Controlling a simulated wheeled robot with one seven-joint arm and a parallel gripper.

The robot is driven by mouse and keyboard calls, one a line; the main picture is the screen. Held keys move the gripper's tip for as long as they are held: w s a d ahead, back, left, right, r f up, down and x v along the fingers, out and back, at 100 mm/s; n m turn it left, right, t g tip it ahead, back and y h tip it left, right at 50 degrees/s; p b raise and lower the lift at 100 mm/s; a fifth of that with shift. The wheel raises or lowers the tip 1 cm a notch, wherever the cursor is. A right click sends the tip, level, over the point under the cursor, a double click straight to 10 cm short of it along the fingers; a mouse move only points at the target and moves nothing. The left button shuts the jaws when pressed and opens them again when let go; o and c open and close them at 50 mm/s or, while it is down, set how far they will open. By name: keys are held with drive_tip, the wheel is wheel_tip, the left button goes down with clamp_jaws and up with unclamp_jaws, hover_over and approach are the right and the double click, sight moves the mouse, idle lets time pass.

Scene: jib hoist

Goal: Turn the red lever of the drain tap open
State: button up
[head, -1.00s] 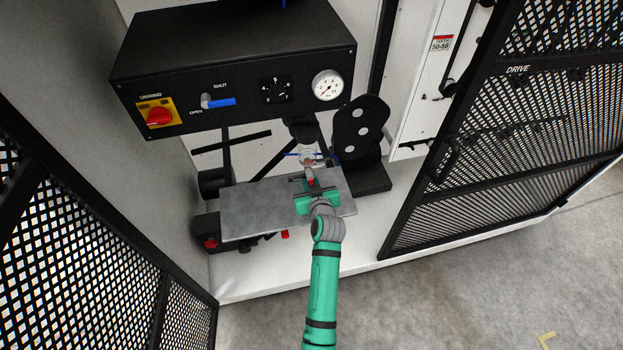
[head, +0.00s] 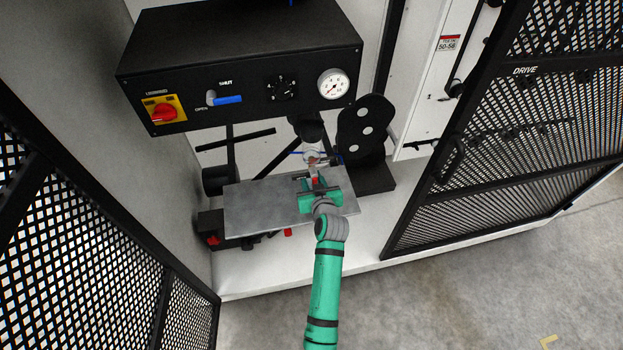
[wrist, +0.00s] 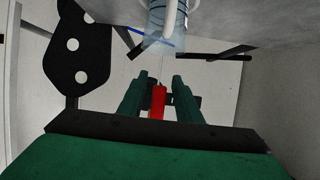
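A small red lever (wrist: 157,103) shows between my gripper's two fingers in the wrist view. It also shows as a red spot between the fingers in the head view (head: 315,181). My gripper (wrist: 160,92) has its green fingers apart, one on each side of the lever, with a visible gap on the right. In the head view my gripper (head: 316,180) is over the right part of a grey plate (head: 255,207). The tap body is mostly hidden behind the gripper. A clear vessel (head: 312,159) is just beyond the fingers; the wrist view shows it with a white handle.
A black panel box (head: 240,75) overhangs above, with a red knob (head: 164,113), a blue-handled lever (head: 226,99) and a gauge (head: 334,85). A black plate with white discs (head: 364,128) stands right of the gripper. Mesh doors flank both sides.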

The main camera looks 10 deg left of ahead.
drive_tip(key=shift+s, duration=0.1)
drive_tip(key=v, duration=1)
drive_tip(key=shift+s, duration=0.3)
drive_tip(key=s+d+f+m+t+h, duration=0.1)
drive_tip(key=s+f+m+h, duration=0.15)
drive_tip(key=s, duration=0.85)
drive_tip(key=s+d+f+m+h, duration=0.1)
drive_tip(key=s+d+f+h, duration=0.15)
drive_tip(key=s, duration=0.85)
drive_tip(key=s+r+t, duration=0.1)
drive_tip(key=s+r, duration=0.3)
drive_tip(key=s, duration=0.4)
drive_tip(key=s+r, duration=0.5)
drive_tip(key=s, duration=0.4)
drive_tip(key=shift+s+a+t+y, duration=0.15)
drive_tip(key=shift+s+t+y, duration=0.15)
drive_tip(key=shift+t, duration=0.1)
